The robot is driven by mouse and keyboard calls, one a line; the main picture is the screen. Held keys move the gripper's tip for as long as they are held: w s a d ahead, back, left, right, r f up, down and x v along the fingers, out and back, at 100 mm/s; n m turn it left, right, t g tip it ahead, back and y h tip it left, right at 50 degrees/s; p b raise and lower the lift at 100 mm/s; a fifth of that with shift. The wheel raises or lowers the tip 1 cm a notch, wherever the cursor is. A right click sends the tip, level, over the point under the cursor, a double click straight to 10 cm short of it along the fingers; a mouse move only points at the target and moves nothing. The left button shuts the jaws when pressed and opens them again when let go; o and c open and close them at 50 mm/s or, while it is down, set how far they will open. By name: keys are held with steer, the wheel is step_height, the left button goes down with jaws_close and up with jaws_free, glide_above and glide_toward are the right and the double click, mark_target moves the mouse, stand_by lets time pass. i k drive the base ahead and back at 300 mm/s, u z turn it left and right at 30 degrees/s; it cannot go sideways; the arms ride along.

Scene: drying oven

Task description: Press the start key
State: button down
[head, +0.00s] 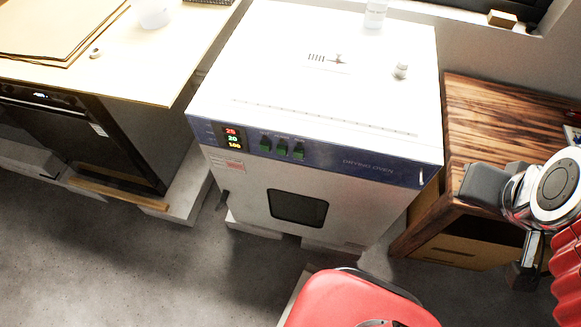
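The white drying oven (310,90) stands in the middle of the head view, with a blue front panel (330,160). Three green keys (282,147) sit in a row on this panel. Their labels are too small to read, so I cannot tell which is the start key. Left of them is a display (233,138) with red, green and yellow digits. Part of my arm shows at the right edge, apart from the oven and the keys. Dark grey parts hang at its end (525,273), but I cannot make out the fingertips.
A wooden cabinet (490,115) stands right of the oven, behind my arm. A pale worktop (130,70) over a dark built-in oven (75,130) stands at the left. A bottle (375,14) and a small metal knob (401,70) are on the oven's top. Grey floor is clear at lower left.

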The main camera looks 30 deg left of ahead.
mark_target(299, 154)
steer(key=k, duration=1.5)
steer(key=u, duration=1.5)
steer(key=i, duration=1)
steer(key=u, duration=0.05)
